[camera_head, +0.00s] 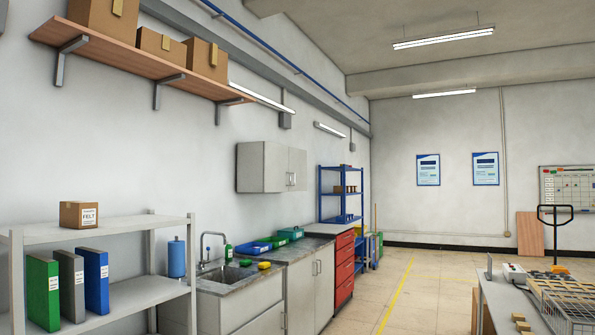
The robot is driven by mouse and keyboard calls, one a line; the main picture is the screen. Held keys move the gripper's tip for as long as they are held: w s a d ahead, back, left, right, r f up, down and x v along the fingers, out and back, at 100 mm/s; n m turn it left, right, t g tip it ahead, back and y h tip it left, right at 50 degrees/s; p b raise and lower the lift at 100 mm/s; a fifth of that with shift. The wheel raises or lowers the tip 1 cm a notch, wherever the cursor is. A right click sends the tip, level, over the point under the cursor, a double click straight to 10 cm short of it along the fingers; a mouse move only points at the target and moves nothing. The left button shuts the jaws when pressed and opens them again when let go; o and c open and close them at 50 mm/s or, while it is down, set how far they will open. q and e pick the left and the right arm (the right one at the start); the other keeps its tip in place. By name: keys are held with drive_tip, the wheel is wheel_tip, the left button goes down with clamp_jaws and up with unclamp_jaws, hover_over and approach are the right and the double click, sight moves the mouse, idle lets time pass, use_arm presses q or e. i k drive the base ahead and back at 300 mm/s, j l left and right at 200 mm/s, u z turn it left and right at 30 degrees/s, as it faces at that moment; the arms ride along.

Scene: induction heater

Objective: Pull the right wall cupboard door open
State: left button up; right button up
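A light grey wall cupboard (265,167) hangs on the left wall above the counter. It has two front doors with vertical metal handles close together near the middle. The right door (299,170) appears shut, with its handle (294,179) on its left side. Neither of my grippers shows in this view.
Below the cupboard runs a counter (301,248) with a sink (226,274), blue and green trays, and base cabinets. A grey shelf unit (140,296) with binders stands at the near left. A worktable (497,300) is at right. Open tiled floor (420,290) lies between.

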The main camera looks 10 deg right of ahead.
sight(298, 157)
drive_tip(key=i+l+z, duration=0.2)
drive_tip(key=i+z, duration=0.2)
drive_tip(key=i, duration=0.25)
drive_tip(key=i+l+z, duration=0.1)
drive_tip(key=i+z, duration=0.25)
drive_tip(key=i, duration=4.95)
drive_tip(key=j, duration=0.1)
